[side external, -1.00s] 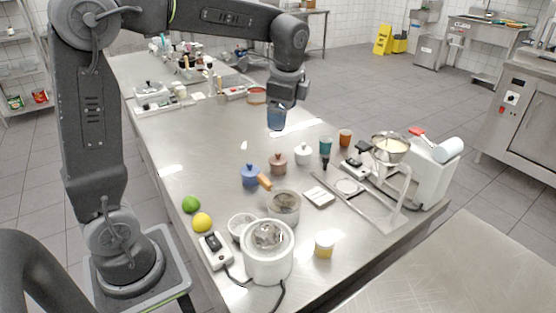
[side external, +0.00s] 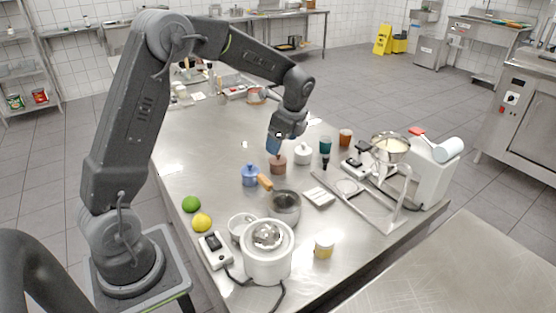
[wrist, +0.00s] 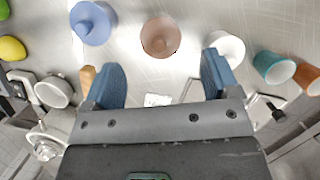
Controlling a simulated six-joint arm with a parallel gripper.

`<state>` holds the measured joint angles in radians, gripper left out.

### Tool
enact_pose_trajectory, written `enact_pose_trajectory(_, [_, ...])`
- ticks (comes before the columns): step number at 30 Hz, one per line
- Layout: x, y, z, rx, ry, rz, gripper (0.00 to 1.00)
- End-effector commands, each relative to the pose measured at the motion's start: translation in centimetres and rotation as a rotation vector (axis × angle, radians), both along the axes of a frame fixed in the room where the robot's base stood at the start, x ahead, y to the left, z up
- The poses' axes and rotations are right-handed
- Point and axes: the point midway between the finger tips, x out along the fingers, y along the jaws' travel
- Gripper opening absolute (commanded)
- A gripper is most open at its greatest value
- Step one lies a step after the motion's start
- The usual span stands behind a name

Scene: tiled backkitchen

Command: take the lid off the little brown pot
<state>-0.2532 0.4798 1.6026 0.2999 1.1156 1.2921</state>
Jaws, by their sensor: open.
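The little brown pot (side external: 278,168) stands on the steel table between a blue pot (side external: 250,179) and a white pot (side external: 303,156). Its lid (side external: 277,159) is on it; my gripper partly covers the top in the side view. In the wrist view the brown pot (wrist: 161,37) shows from above, ahead of and between my two blue fingers. My gripper (side external: 274,151) is open and empty, just above the brown pot's lid and apart from it as far as I can tell. The fingertips also show in the wrist view (wrist: 163,70).
A saucepan (side external: 286,205) with a wooden handle stands in front of the pots. A teal cup (side external: 325,146) and an orange cup (side external: 345,138) stand to the right. A lime (side external: 191,204) and a lemon (side external: 201,222) lie at left. The table behind the pots is fairly clear.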

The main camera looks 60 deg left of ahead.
Motion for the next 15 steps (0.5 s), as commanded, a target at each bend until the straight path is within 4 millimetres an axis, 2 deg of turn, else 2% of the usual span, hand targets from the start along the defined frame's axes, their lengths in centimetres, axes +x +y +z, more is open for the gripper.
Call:
enact_pose_trajectory(9, [-0.5,1.0,-4.0,0.0,0.003,0.003,0.82])
enact_pose_trajectory(15, [-0.6,1.3,-5.0,0.001,-0.001,0.002,0.82])
